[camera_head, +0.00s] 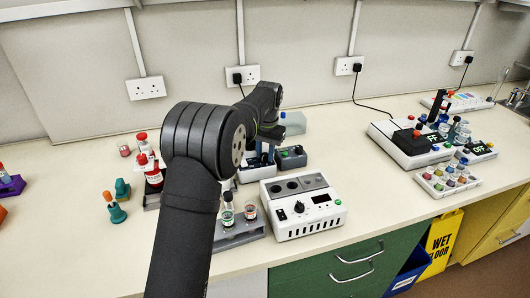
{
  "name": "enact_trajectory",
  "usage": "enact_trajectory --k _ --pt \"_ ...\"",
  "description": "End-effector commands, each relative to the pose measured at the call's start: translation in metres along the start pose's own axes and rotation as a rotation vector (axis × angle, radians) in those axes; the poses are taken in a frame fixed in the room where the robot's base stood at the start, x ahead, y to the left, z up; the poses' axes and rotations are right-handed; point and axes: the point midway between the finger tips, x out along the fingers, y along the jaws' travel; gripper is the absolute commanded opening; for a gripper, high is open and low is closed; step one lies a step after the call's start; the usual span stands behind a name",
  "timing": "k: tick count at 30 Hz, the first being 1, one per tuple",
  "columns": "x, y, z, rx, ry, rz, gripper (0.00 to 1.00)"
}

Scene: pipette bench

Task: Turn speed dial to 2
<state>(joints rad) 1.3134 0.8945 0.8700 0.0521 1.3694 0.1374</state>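A white benchtop device (310,228) stands near the front edge of the bench, right of my arm. Its sloped front carries a black round dial (299,207), a small dark display (322,198) and a black switch (281,215). The dial's markings and setting are too small to read. Its grey top has several round dark wells. My arm reaches up and across in front of the camera. My gripper (264,150) hangs behind the white device, up and left of the dial and apart from it. Its fingertips are not clear, so I cannot tell whether it is open.
A small dark box with knobs (291,157) stands behind the white device. A grey rack with vials (238,232) is close at its left, partly behind my arm. A larger white device (402,150) and a vial rack (447,180) stand at right. Clear bench lies between.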

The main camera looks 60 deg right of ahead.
Motion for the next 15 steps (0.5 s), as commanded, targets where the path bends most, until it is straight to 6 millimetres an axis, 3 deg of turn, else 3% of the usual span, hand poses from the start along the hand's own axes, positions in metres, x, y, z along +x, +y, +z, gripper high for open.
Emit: enact_trajectory --k 8,15 --pt "-0.0003 -0.0003 -0.0003 -0.040 -0.002 -0.001 0.04" --pt "-0.0004 -0.0001 -0.0008 -0.179 -0.009 0.000 0.04"
